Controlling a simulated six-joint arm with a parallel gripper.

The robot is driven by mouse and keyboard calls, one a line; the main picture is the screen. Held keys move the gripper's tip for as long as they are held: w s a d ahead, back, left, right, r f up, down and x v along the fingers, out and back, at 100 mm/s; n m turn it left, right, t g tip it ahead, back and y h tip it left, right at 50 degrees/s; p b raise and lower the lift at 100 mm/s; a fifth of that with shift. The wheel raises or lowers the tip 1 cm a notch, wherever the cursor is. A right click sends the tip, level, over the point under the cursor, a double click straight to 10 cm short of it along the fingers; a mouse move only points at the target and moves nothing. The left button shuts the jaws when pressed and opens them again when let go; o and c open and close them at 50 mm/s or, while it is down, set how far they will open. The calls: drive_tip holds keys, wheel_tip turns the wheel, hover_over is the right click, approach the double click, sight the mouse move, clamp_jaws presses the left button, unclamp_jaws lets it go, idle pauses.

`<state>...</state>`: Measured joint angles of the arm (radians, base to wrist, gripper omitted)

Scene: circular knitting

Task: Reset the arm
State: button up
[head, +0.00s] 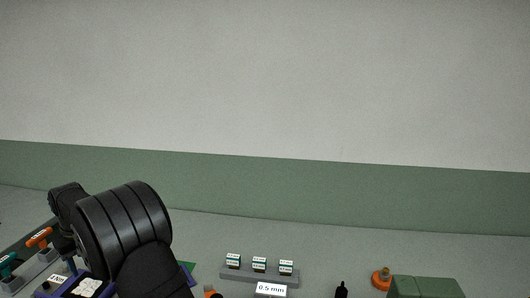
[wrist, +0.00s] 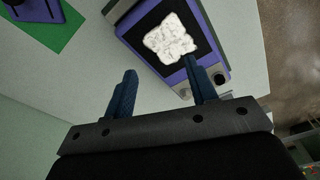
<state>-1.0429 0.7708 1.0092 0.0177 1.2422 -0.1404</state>
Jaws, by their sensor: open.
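My gripper (wrist: 160,66) shows in the wrist view with its two dark blue fingers apart and nothing between them. Its fingertips are near a purple device (wrist: 217,52) with a black top, and the right finger overlaps the device's edge in the picture. Whether it touches cannot be told. A white, lumpy patch (wrist: 170,39) lies on the black top. In the head view, my black arm is at the lower left, and the device with its white patch (head: 88,288) shows partly beside it.
A grey rack (head: 259,277) holds three small labelled pieces, behind a "0.5 mm" label (head: 270,289). A dark bottle (head: 341,290), an orange object (head: 381,278) and a green box (head: 425,287) are at right.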

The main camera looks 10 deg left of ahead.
drive_tip(key=shift+s+a+f, duration=0.25)
drive_tip(key=shift+a+f, duration=0.2)
drive_tip(key=shift+f, duration=0.05)
drive_tip(key=shift+s+a+f, duration=0.25)
drive_tip(key=shift+a+f, duration=0.2)
drive_tip(key=shift+o, duration=0.2)
drive_tip(key=o, duration=1)
drive_tip(key=s+d+r+m, duration=0.1)
drive_tip(key=d+r+m, duration=0.2)
drive_tip(key=d+m, duration=0.3)
drive_tip(key=d+r+m+h, duration=0.1)
drive_tip(key=d+r+m, duration=0.2)
drive_tip(key=d, duration=0.4)
drive_tip(key=s+d+r+m, duration=0.1)
drive_tip(key=d+r+m, duration=0.2)
drive_tip(key=d+m, duration=0.3)
drive_tip(key=shift+n+g, duration=0.3)
drive_tip(key=shift+n, duration=0.4)
drive_tip(key=f, duration=1)
drive_tip(key=shift+w+d, duration=0.15)
drive_tip(key=shift+d, duration=0.25)
wheel_tip(320, 180, up, 10)
